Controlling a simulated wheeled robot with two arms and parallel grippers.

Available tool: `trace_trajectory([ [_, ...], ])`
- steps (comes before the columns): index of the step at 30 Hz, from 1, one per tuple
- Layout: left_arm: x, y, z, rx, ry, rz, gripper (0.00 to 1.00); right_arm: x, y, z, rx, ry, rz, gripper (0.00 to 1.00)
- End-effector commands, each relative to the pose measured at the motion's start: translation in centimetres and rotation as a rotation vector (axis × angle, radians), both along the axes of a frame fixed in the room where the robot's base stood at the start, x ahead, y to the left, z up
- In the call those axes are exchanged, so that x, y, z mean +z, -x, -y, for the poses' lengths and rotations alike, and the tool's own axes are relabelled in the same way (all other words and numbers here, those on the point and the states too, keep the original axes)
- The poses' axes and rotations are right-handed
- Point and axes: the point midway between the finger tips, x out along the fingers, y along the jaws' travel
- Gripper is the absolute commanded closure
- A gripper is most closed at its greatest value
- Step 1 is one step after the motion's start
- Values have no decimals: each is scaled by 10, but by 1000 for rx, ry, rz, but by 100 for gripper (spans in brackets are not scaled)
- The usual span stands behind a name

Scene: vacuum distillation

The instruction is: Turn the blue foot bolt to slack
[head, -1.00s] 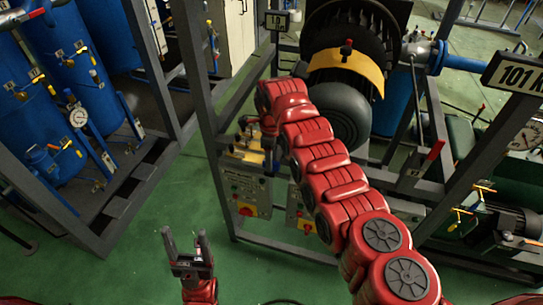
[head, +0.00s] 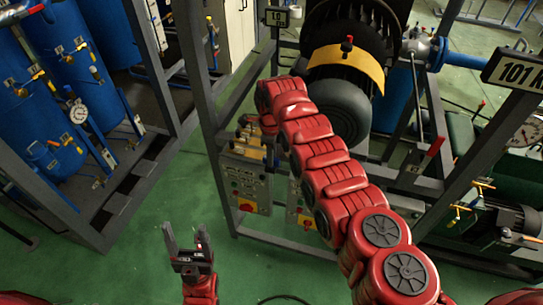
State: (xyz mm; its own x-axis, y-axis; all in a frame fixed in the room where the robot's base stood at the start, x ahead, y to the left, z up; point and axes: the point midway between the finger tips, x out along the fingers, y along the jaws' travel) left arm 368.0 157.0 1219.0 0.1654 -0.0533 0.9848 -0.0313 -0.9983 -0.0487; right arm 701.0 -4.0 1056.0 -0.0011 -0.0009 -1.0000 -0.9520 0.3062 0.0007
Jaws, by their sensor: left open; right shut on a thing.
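My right arm crosses the middle of the head view, and its gripper (head: 272,152) points down at the yellow-topped mount beside the big dark motor (head: 340,112). It is shut on a small part that the gripper and the red wrist hide. I cannot make out the blue foot bolt or its colour there. Several small levers or bolts (head: 246,126) stand on the mount just left of this gripper. My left gripper (head: 186,236) is open and empty, low over the green floor, well away from the mount.
Control boxes (head: 243,182) with red buttons hang below the mount on a grey frame (head: 212,130). Blue tanks (head: 50,105) with valves and a gauge stand at the left in another frame. A 101 display (head: 518,74) is at the right. The green floor between the frames is clear.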

Motion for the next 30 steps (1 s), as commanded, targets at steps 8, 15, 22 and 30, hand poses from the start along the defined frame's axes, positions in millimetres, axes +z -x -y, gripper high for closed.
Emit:
trace_trajectory([
  [8, -18, 0, 0, 0, 0, 0, 32, -4, -1, -1, 79, -2, 5, 100],
  [15, -50, 0, 0, 0, 0, 0, 32, -6, -2, -1, 258, -2, 8, 100],
  [22, -85, 0, 0, 0, 0, 0, 32, -7, -1, -1, 477, -2, 5, 100],
  [30, -117, 0, 0, 0, 0, 0, 32, -4, -1, -1, 733, -3, 3, 100],
])
